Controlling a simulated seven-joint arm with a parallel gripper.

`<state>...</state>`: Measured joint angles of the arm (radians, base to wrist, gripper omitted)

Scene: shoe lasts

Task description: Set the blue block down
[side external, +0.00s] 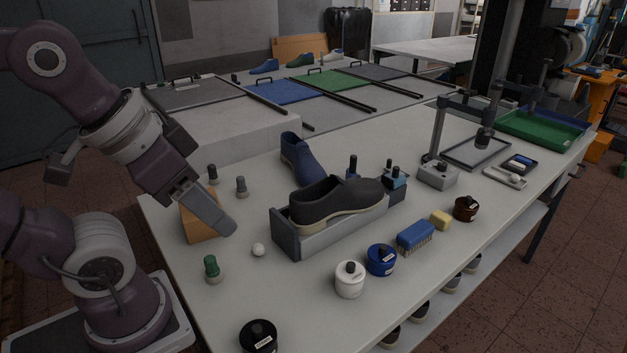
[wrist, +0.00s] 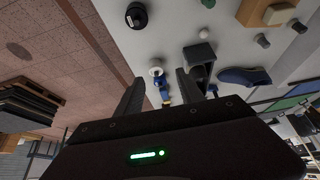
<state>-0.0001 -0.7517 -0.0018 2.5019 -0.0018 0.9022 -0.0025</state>
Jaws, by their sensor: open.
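My gripper (side external: 226,226) is open and empty, above the near left part of the table beside a tan block. In the wrist view its two fingers (wrist: 159,77) stand apart with nothing held between them. A blue brush-like block (side external: 415,236) with bristles underneath rests on the table, right of the blue jar (side external: 381,260) and well away from my gripper. A smaller dark block with a blue top (side external: 396,178) stands behind the grey shoe. I cannot tell which of these is the blue block meant.
A dark shoe (side external: 335,199) sits in a grey holder (side external: 292,240); a blue shoe form (side external: 300,160) stands behind it. The tan block (side external: 198,222), a white ball (side external: 258,249), a green-topped peg (side external: 211,268), a white jar (side external: 350,280) and a black jar (side external: 259,337) are nearby.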

